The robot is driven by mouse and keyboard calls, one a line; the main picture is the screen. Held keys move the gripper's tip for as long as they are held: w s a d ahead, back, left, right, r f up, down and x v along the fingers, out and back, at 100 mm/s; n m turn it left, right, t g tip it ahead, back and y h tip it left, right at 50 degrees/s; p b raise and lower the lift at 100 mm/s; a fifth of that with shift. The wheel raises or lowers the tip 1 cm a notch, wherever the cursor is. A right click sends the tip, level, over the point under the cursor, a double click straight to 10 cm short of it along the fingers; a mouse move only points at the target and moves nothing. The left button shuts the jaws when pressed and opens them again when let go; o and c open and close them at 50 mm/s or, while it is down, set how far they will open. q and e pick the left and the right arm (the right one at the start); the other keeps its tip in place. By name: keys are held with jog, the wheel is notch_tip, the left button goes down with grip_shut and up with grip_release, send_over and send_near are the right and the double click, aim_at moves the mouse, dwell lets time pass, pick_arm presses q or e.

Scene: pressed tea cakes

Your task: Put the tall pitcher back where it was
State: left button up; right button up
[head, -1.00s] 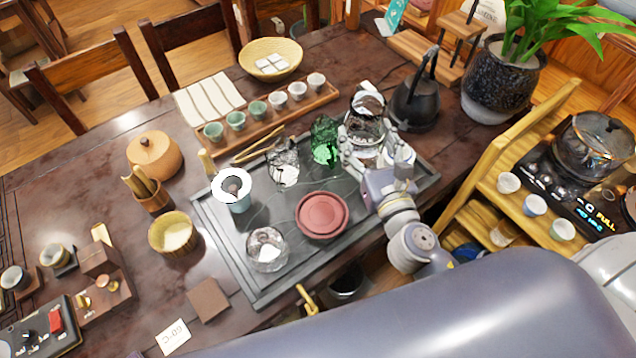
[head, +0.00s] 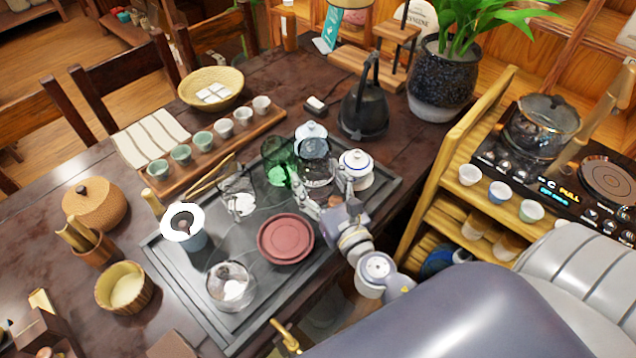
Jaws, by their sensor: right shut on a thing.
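The tall clear glass pitcher (head: 315,170) stands upright at the back part of the dark tea tray (head: 262,323). My right gripper (head: 322,191) is shut on it from the front, with fingers on either side of its lower part. Whether its base touches the tray is hidden by the gripper. A green glass pitcher (head: 277,163) is close on its left. A white lidded pot (head: 356,171) is close on its right, and another white lidded vessel (head: 311,133) is behind it. My left gripper is not in view.
On the tray are a smaller clear glass pitcher (head: 238,204), a red clay dish (head: 285,239), a glass bowl (head: 230,288) and a blue-grey cup with a white-rimmed strainer (head: 184,226). A black kettle (head: 364,108) stands behind. A wooden shelf stand (head: 452,135) is at the right.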

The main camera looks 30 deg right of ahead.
jog(key=shift+r, duration=0.15)
jog(key=o, duration=1.8)
jog(key=shift+f, duration=0.25)
